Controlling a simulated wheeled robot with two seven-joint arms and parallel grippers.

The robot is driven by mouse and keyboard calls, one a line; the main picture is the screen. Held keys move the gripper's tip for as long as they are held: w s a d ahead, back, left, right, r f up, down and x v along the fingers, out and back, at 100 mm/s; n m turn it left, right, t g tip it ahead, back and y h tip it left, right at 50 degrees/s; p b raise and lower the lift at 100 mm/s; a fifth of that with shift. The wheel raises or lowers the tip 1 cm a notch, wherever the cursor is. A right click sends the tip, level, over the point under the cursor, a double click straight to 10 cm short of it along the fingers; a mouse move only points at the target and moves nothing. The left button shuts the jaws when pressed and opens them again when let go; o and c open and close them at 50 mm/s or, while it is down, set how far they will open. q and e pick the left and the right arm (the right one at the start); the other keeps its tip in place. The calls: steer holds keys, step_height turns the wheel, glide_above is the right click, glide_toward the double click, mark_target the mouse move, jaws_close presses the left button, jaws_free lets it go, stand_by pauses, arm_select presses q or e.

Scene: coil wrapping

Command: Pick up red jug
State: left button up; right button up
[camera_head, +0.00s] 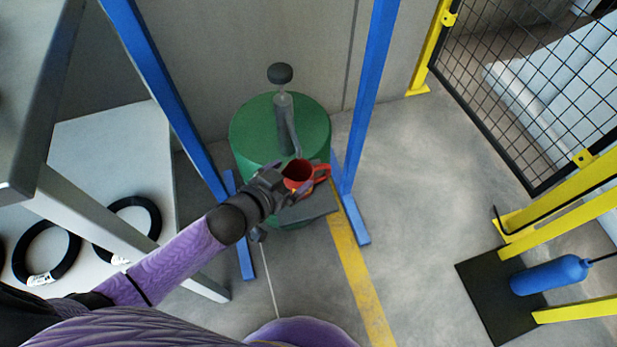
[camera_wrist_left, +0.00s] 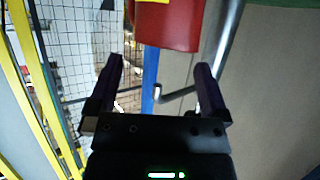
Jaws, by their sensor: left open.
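The red jug (camera_head: 306,186) stands upright on a small grey shelf (camera_head: 312,209) at the front of a green drum, with its handle toward the right. In the left wrist view, the red jug (camera_wrist_left: 168,28) shows at the top, ahead of the fingertips and between their lines. My left gripper (camera_head: 287,184) is at the left side of the jug, close to it. In the wrist view the left gripper (camera_wrist_left: 160,72) has its two fingers wide apart with nothing between them. Whether a finger touches the jug I cannot tell. My right gripper is not in view.
The green drum (camera_head: 248,130) has a grey hand pump (camera_head: 284,125) on top. Blue posts (camera_head: 372,80) stand on both sides of it. A table with black coils (camera_head: 135,212) is at left. A blue cylinder (camera_head: 548,275) lies at right. Floor between is clear.

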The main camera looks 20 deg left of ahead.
mark_target(307, 163)
arm_select(q)
steer(key=w+f+b, duration=0.1)
steer(key=w+b, duration=0.1)
steer(key=w+d+f+b, duration=0.1)
steer(key=w+f, duration=0.1)
steer(key=shift+b, duration=0.35)
steer(key=shift+w+d, duration=0.1)
steer(key=shift+w, duration=0.05)
steer(key=shift+r, duration=0.25)
steer(key=c, duration=1.1)
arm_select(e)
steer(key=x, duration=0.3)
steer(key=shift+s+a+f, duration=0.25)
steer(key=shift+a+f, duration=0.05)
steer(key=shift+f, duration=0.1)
